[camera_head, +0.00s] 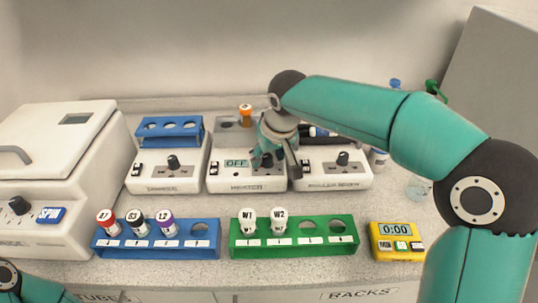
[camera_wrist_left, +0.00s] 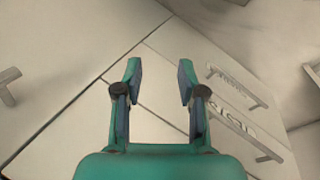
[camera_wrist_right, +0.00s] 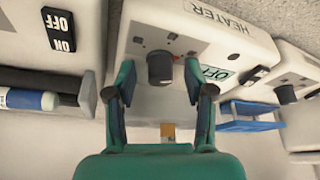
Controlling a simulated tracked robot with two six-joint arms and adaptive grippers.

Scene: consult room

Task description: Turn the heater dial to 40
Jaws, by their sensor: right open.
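The heater (camera_head: 222,184) is the white middle device at the back of the bench. Its display (camera_head: 236,163) reads OFF; the display also shows in the right wrist view (camera_wrist_right: 217,74). The black heater dial (camera_wrist_right: 160,68) shows between the fingertips in the right wrist view; in the head view my fingers mostly cover it. My right gripper (camera_head: 277,160) is open over the heater's front panel, with a finger on either side of the dial. I cannot tell whether they touch it. My left gripper (camera_wrist_left: 160,75) is open and empty, facing cabinet fronts.
A blue rack (camera_head: 205,244) and a green rack (camera_head: 345,242) with tubes stand in front. A roller device (camera_head: 352,183) is right of the heater, another device (camera_head: 145,182) left. A centrifuge (camera_head: 60,200) stands far left, a yellow timer (camera_head: 395,232) right.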

